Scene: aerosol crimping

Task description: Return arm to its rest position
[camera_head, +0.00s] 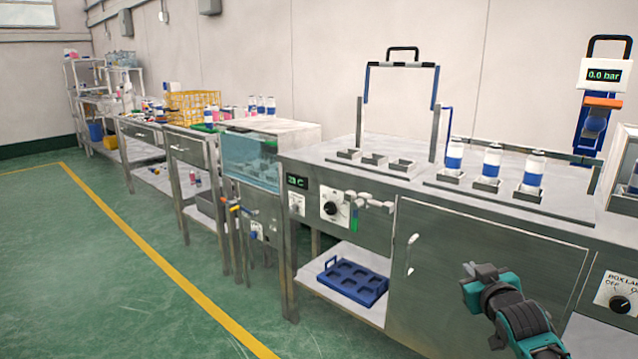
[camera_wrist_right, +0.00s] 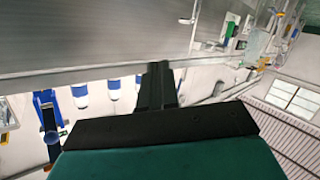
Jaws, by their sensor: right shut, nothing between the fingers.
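My right gripper (camera_head: 476,270) is in front of the steel cabinet door at the lower right of the head view. It is apart from the bench and holds nothing. In the right wrist view its two dark fingers (camera_wrist_right: 157,85) are together, with nothing between them. My left gripper is in neither view.
The steel bench (camera_head: 330,160) carries several white-and-blue cans (camera_head: 492,162) in holders. A crimping unit (camera_head: 603,90) reading 0.0 bar stands at the right. A blue crate (camera_head: 352,282) lies on the lower shelf. A door handle (camera_head: 411,254) sticks out. The green floor (camera_head: 110,270) is clear.

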